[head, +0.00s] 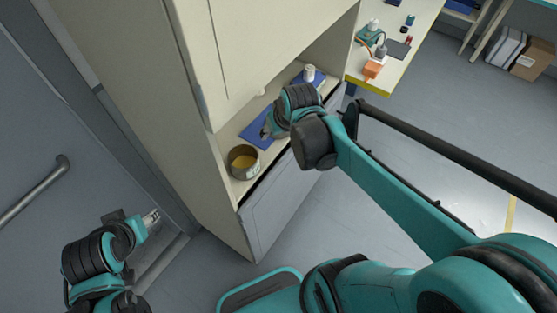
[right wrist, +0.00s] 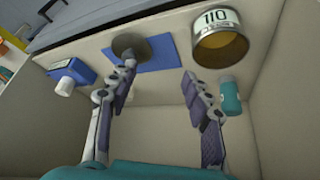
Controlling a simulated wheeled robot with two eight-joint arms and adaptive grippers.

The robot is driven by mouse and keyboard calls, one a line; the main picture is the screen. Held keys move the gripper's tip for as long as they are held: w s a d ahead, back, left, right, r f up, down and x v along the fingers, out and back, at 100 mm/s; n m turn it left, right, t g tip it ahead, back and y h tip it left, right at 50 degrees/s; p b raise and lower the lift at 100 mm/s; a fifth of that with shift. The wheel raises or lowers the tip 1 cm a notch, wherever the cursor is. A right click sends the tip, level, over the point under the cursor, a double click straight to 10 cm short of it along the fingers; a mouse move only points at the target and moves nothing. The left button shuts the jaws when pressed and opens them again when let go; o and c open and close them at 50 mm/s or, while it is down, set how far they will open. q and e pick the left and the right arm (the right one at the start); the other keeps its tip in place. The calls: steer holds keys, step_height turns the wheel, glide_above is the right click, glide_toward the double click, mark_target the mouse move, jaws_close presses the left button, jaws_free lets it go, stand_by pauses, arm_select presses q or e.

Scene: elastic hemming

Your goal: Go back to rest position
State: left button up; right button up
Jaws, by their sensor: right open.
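My right arm reaches into the open shelf of the cream cabinet (head: 185,120) in the head view. In the right wrist view, my right gripper (right wrist: 158,78) is open, its fingers apart with nothing held. Its left fingertip overlaps a dark round object (right wrist: 128,46) on a blue mat (right wrist: 160,53); I cannot tell whether they touch. In the head view the wrist hides most of this gripper. My left gripper (head: 151,219) is at the lower left, clear of the cabinet and near the grey door; its finger opening is too small to judge.
A labelled tin (head: 243,162) stands at the shelf's near end, close to the right fingers. A teal bottle (right wrist: 230,97) and a blue box (right wrist: 78,71) with a white-capped item flank the gripper. A yellow-edged workbench (head: 400,45) stands beyond.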

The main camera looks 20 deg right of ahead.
steer(key=s+a+t, duration=0.1)
steer(key=s+a, duration=0.3)
steer(key=s, duration=0.7)
steer(key=shift+t, duration=0.3)
steer(key=f+b, duration=0.6)
steer(key=shift+a, duration=0.25)
steer(key=shift+o, duration=0.6)
